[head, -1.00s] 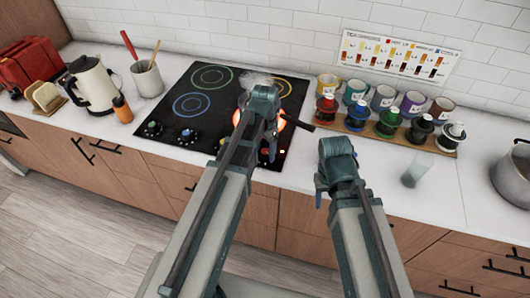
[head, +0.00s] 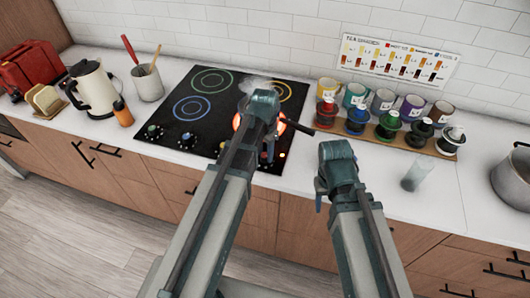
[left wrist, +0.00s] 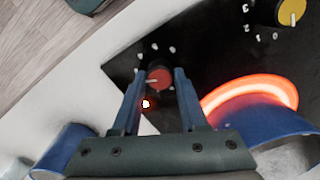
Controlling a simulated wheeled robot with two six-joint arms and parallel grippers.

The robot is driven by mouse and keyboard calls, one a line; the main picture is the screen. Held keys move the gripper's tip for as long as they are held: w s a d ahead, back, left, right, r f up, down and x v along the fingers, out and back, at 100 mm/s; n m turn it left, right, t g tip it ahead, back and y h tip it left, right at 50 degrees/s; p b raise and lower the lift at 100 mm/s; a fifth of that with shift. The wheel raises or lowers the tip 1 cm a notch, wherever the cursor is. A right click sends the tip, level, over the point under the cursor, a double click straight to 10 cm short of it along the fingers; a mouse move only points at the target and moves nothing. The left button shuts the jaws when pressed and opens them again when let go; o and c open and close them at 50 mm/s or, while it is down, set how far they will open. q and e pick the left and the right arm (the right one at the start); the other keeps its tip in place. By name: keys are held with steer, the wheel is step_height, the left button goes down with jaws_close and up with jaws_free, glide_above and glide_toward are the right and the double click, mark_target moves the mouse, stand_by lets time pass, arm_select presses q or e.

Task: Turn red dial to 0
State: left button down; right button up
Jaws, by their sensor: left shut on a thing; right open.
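The red dial (left wrist: 160,77) sits on the black cooktop panel between the fingers of my left gripper (left wrist: 160,73) in the left wrist view. The gripper is shut on it. The dial's white pointer mark faces left in that view, and a small light (left wrist: 146,103) glows beside it. White marks surround the dial; I cannot read them. My right gripper (head: 319,198) is open and empty over the counter's front edge.
A burner (left wrist: 262,96) glows red beside the dial, with steam above it in the head view. A yellow dial (left wrist: 291,12) is nearby. A wooden rack (head: 405,142) with cups and coloured jars and a glass (head: 415,175) stand right of the cooktop.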

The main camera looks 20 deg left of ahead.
arm_select(q)
steer(key=n, duration=1.7)
steer(key=shift+n, duration=0.3)
steer(key=n, duration=0.5)
steer(key=shift+n, duration=0.4)
steer(key=shift+c, duration=2.2)
jaws_free()
steer(key=shift+r, duration=0.1)
